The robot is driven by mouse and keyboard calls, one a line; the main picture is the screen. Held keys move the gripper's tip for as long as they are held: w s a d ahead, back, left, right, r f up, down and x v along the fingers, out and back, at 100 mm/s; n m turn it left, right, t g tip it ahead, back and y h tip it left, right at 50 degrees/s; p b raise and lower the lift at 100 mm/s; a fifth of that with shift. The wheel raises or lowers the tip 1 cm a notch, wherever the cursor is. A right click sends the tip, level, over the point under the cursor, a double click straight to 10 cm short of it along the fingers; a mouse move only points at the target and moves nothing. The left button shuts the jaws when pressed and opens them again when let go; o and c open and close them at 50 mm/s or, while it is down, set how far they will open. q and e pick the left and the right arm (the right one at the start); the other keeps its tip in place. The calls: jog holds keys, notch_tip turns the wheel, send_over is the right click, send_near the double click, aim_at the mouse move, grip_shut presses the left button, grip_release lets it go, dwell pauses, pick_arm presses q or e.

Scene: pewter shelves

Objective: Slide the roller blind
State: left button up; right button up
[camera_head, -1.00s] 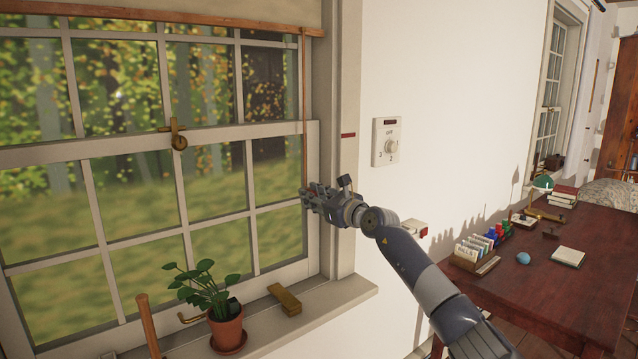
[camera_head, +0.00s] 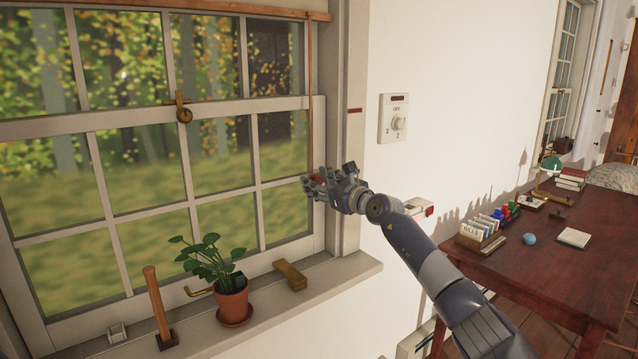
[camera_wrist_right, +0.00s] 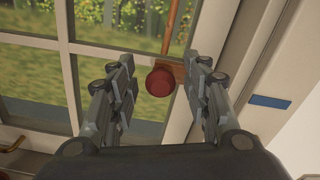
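The roller blind's wooden bottom bar (camera_head: 230,12) runs along the top of the window. My right gripper (camera_head: 314,187) is at the knob, in front of the right window frame. In the right wrist view, the round red knob (camera_wrist_right: 160,82) shows between the two spread fingers of the gripper (camera_wrist_right: 161,85), with a gap on both sides. Whether it lies fully between the fingertips or just beyond them, I cannot tell. My left gripper is not in view.
The sill (camera_head: 340,274) below holds a potted plant (camera_head: 233,301), a wooden block (camera_head: 290,276) and an upright wooden handle (camera_head: 158,305). A dial switch (camera_head: 394,118) is on the wall to the right. A desk (camera_head: 560,260) stands at the far right.

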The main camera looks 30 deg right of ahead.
jog(key=shift+s, duration=0.1)
jog(key=shift+s+d+f, duration=0.1)
jog(key=shift+s+d, duration=0.05)
jog(key=shift+s, duration=0.45)
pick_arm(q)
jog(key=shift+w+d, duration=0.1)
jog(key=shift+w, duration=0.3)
pick_arm(e)
jog(key=s, duration=1)
jog(key=shift+s+d, duration=0.3)
